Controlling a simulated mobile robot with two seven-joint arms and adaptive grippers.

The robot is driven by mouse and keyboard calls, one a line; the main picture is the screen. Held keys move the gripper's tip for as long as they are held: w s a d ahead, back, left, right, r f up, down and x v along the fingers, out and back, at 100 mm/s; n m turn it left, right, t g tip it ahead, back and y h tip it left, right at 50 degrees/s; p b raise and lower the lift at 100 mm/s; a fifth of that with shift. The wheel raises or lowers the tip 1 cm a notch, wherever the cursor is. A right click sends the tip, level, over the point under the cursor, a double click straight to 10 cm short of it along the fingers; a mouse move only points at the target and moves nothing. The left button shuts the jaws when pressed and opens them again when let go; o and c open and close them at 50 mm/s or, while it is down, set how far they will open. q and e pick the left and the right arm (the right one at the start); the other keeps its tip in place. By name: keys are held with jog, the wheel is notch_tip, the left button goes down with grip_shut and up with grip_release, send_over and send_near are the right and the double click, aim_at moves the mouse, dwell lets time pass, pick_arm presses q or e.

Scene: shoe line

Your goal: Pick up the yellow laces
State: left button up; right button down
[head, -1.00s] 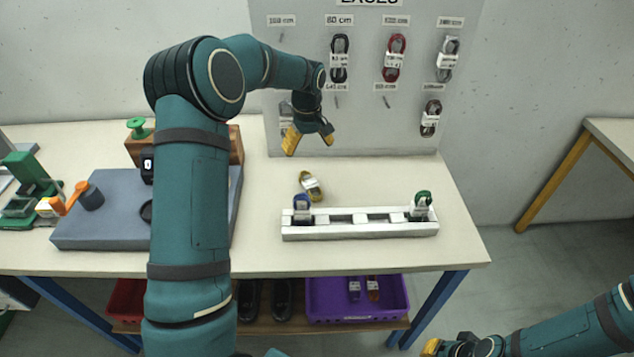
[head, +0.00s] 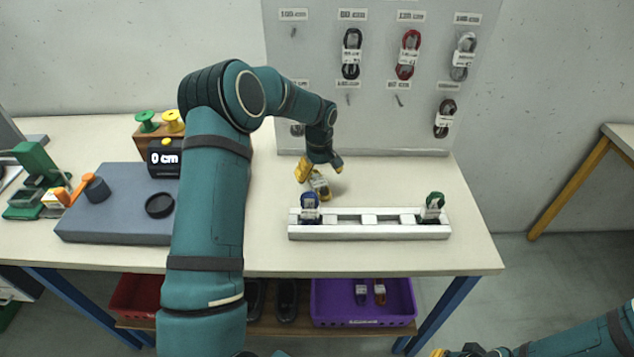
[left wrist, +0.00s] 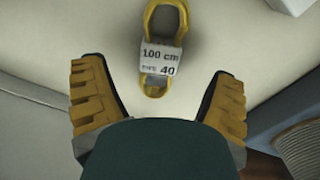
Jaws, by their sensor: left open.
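The yellow laces (head: 321,184) lie on the table behind the white slotted rack, partly hidden by my left gripper (head: 319,168) in the head view. In the left wrist view the yellow laces (left wrist: 155,84) show as a loop with a white label reading "100 cm" and "40". My left gripper (left wrist: 158,100) is open, with one yellow-padded finger on each side of the laces' near end. The fingers do not touch the laces in that view. My right gripper (head: 455,352) is at the bottom edge of the head view, mostly cut off.
The white rack (head: 370,232) holds a blue lace bundle (head: 310,202) and a green one (head: 433,203). A lace board (head: 385,120) stands behind. A grey measuring platform (head: 110,222) is at left. The table's right part is clear.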

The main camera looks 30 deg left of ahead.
aim_at(319, 182)
pick_arm(q)
notch_tip(319, 182, down, 4)
jog(key=shift+r, duration=0.1)
jog(key=shift+c, duration=0.4)
jog(key=c, duration=1.1)
notch_tip(319, 182, up, 10)
jog(key=shift+r+p, duration=0.1)
jog(key=shift+p, duration=0.4)
